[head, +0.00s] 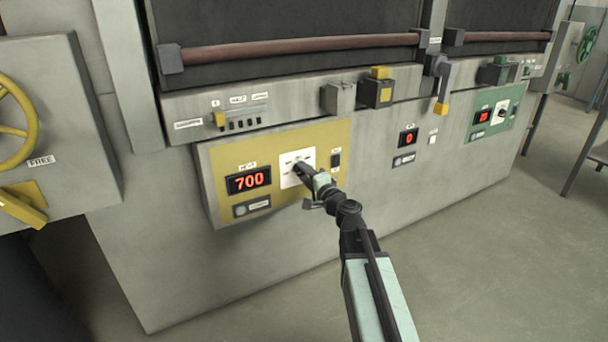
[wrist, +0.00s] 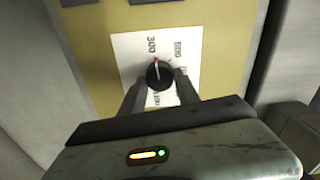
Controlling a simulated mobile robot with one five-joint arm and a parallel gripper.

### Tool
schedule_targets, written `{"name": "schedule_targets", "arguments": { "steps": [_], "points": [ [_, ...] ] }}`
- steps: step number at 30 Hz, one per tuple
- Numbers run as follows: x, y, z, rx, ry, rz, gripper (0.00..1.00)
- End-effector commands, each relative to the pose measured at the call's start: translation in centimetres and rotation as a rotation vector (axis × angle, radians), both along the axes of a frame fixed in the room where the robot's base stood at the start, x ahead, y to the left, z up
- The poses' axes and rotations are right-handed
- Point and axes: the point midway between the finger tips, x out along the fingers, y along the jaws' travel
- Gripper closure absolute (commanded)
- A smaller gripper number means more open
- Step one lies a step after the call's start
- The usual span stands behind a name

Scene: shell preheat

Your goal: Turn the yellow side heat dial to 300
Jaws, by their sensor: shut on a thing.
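The yellow side panel (head: 225,170) has a white dial plate (head: 288,178) with a black heat dial, which shows clearly in the wrist view (wrist: 159,75). The dial's white pointer line, with red at its tip, points up near the 300 mark (wrist: 152,44). A 600 mark (wrist: 178,48) is to its right. Other marks are partly hidden by my fingers. The panel's red display (head: 249,180) reads 700. My gripper (head: 304,170) is at the dial, with one finger on each side, shut on it. In the head view it hides most of the dial.
A small black switch (head: 336,159) is right of the dial. A green panel (head: 495,111) with its own dial is farther right. A yellow handwheel (head: 12,125) is at left. Open floor (head: 480,240) lies in front at right.

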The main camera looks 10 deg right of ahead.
Motion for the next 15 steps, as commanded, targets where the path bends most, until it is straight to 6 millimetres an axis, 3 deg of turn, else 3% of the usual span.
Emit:
{"name": "schedule_targets", "arguments": {
  "steps": [15],
  "points": [
    [-0.13,0.36,-0.07,-0.042,-0.012,0.009,1.0]
  ]
}}
